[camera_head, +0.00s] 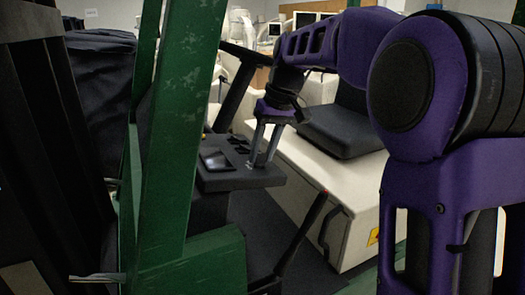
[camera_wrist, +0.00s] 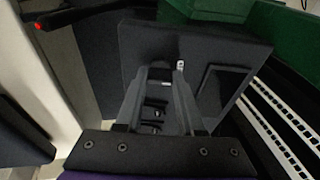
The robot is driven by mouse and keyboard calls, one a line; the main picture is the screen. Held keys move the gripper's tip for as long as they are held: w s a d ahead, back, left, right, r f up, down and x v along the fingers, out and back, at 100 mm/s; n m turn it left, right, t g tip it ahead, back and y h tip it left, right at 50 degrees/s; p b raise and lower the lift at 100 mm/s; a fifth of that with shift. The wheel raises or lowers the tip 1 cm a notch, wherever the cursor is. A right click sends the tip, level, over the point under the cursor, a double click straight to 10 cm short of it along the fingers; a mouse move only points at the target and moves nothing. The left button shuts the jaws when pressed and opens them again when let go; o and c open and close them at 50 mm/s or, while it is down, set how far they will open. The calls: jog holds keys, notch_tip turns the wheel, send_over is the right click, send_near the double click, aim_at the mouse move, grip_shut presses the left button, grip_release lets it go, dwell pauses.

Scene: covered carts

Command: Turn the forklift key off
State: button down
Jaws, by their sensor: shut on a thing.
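The forklift's dark control panel (camera_head: 225,178) stands behind the green mast post. My gripper (camera_head: 258,163) reaches down to the panel's right side, with its two grey fingers close together at the surface. The key is very small in the head view and mostly hidden by the fingertips. In the wrist view, my gripper (camera_wrist: 167,70) points at the panel (camera_wrist: 135,40), and a small silvery piece that looks like the key (camera_wrist: 180,65) shows at the right fingertip. My gripper is shut on the key. I cannot tell the key's turn angle.
A green post (camera_head: 175,130) stands close on the left. A screen (camera_head: 214,159) and small dark switches (camera_head: 238,143) sit on the panel beside my gripper. A black seat (camera_head: 340,128) on a cream body (camera_head: 335,190) lies to the right. A steering wheel (camera_head: 246,54) is behind.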

jog(key=c, duration=0.5)
grip_release()
jog(key=shift+r, duration=0.1)
jog(key=v, duration=1.7)
jog(key=shift+p, duration=0.35)
